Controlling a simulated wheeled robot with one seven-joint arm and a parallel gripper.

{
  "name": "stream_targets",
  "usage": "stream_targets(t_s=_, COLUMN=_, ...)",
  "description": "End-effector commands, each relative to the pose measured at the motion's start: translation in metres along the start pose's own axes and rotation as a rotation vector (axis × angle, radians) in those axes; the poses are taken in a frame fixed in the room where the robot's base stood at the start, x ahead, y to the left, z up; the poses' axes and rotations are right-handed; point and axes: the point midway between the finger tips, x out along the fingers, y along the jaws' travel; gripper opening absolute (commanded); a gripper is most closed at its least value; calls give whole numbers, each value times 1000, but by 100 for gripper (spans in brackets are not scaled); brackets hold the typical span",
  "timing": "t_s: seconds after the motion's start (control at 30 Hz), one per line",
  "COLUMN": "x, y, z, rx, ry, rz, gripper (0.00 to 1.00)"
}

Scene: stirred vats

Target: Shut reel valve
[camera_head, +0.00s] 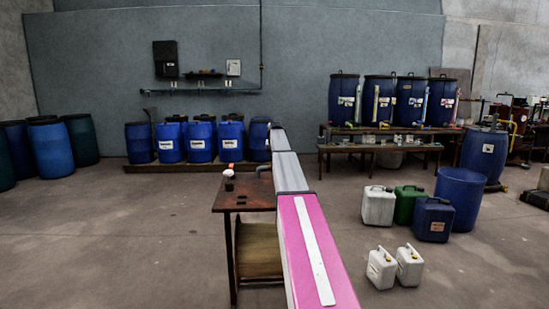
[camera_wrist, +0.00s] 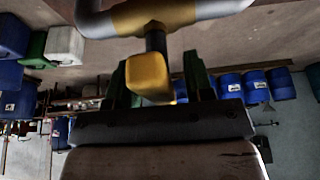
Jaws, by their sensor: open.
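The valve shows at the top of the wrist view as a yellow body (camera_wrist: 150,15) on a grey curved pipe (camera_wrist: 92,22). A dark stem (camera_wrist: 156,40) joins it to a blocky yellow handle (camera_wrist: 148,74). My gripper (camera_wrist: 157,78) is open, with one dark green finger on each side of the handle. Whether the fingers touch the handle cannot be told. In the head view my arm hides the valve and my gripper.
A small brown table (camera_head: 243,200) stands beside my arm. White jerrycans (camera_head: 381,267), a green canister (camera_head: 409,203) and an open blue barrel (camera_head: 461,196) stand at the right. Blue drums line the back wall.

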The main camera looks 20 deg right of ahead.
Motion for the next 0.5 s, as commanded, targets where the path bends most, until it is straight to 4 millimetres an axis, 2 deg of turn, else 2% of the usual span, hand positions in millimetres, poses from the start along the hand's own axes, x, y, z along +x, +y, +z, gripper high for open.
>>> stream_targets(t_s=0.17, x=-18, y=0, z=1, rx=0, ry=0, rz=0, gripper=48)
stream_targets(t_s=0.5, x=-81, y=0, z=0, rx=0, ry=2, rz=0, gripper=48)
